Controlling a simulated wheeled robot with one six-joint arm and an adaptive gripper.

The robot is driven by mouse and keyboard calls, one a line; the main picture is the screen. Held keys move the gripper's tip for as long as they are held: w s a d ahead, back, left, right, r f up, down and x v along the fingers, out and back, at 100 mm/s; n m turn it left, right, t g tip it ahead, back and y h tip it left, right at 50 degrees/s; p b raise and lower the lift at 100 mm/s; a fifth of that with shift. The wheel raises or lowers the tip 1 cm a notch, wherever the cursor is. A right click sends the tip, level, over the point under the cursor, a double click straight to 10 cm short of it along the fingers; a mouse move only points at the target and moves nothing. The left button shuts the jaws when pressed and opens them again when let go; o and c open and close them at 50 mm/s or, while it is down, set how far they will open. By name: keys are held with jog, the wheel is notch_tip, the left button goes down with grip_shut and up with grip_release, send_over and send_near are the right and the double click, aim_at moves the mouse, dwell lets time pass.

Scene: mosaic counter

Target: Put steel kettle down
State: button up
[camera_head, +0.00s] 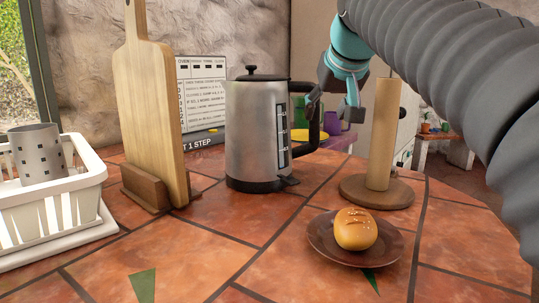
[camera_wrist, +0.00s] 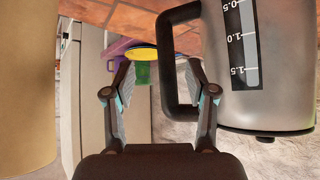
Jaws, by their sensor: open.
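The steel kettle (camera_head: 257,132) stands upright on the tiled counter, with a black lid, black base and a black handle (camera_head: 312,115) on its right side. My gripper (camera_head: 335,105) is at the handle side of the kettle, right of the body. In the wrist view the kettle (camera_wrist: 262,60) fills the right side, and its handle (camera_wrist: 172,62) reaches in toward the right finger. My gripper (camera_wrist: 158,92) is open there, with its two fingers apart. The handle's outer bar appears between or just beyond the fingertips; I cannot tell whether a finger touches it.
A wooden paper-towel holder (camera_head: 379,140) stands close right of my gripper. A bun (camera_head: 355,228) on a brown plate (camera_head: 322,240) sits in front. A cutting board (camera_head: 152,110) stands left, beside a white rack (camera_head: 88,205) with a steel utensil cup (camera_head: 38,152). The front middle counter is clear.

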aim_at(316, 124)
jog(key=shift+a+x, duration=0.15)
jog(key=shift+x, duration=1.85)
jog(key=shift+a+x, duration=0.2)
jog(key=shift+x, duration=1.85)
grip_shut()
jog(key=shift+r, duration=0.2)
